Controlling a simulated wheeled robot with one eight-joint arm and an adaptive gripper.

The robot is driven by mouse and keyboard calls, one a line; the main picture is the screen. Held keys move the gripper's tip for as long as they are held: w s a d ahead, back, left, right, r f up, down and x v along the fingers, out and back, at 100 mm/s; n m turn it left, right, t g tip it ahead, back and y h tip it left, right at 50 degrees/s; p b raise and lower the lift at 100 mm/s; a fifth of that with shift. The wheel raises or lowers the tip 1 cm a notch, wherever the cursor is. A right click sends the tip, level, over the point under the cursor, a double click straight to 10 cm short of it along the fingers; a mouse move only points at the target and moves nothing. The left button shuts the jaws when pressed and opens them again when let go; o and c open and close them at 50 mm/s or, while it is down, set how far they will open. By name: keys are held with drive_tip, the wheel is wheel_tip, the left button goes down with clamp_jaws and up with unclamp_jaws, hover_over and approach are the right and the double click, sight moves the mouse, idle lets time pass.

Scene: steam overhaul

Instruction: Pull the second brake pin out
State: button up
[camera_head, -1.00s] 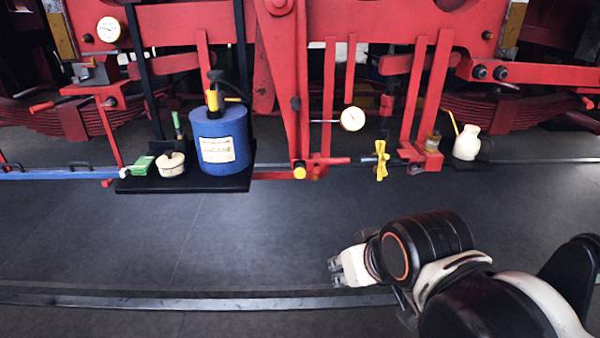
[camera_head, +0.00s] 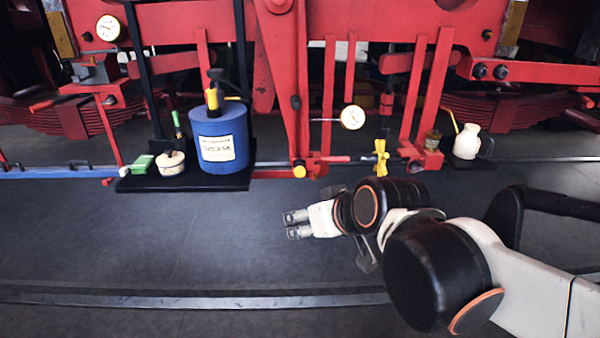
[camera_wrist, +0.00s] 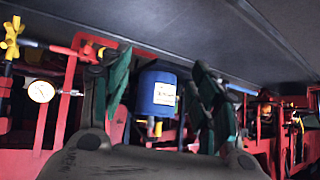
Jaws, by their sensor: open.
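My gripper (camera_head: 290,224) is over the dark floor, in front of and below the red brake gear in the head view. Its jaws are open and empty, with the green fingers spread apart in the wrist view (camera_wrist: 160,64). A red-handled pin (camera_head: 338,159) sticks out beside the foot of the red upright in the head view. A yellow round end (camera_head: 299,171) shows just left of it. I cannot tell for certain which part is the second brake pin. My gripper touches none of these.
A black shelf (camera_head: 190,184) carries a blue canister (camera_head: 219,140), a cream pot (camera_head: 171,163) and a green box (camera_head: 143,164). A yellow valve handle (camera_head: 381,157) and a cream can (camera_head: 467,142) are to the right. A dial gauge (camera_head: 352,118) hangs above.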

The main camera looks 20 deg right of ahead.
drive_tip(key=w+a+r+t+y, duration=0.15)
drive_tip(key=w+t, duration=0.55)
drive_tip(key=w, duration=1.9)
drive_tip(key=w+d+f+m+t+h, duration=0.2)
drive_tip(key=w+d+f+m+h, duration=0.1)
drive_tip(key=w+f, duration=0.3)
drive_tip(key=m+g+h, duration=0.1)
drive_tip(key=m+h, duration=0.2)
drive_tip(key=h, duration=0.2)
approach(300, 173)
drive_tip(key=d+v, duration=0.1)
drive_tip(key=v, duration=0.2)
drive_tip(key=x, duration=0.8)
drive_tip(key=a+x, duration=0.1)
drive_tip(key=x, duration=0.3)
drive_tip(key=shift+w+d, duration=0.1)
drive_tip(key=shift+w, duration=0.4)
drive_tip(key=shift+w+d+r, duration=0.1)
drive_tip(key=shift+w, duration=0.35)
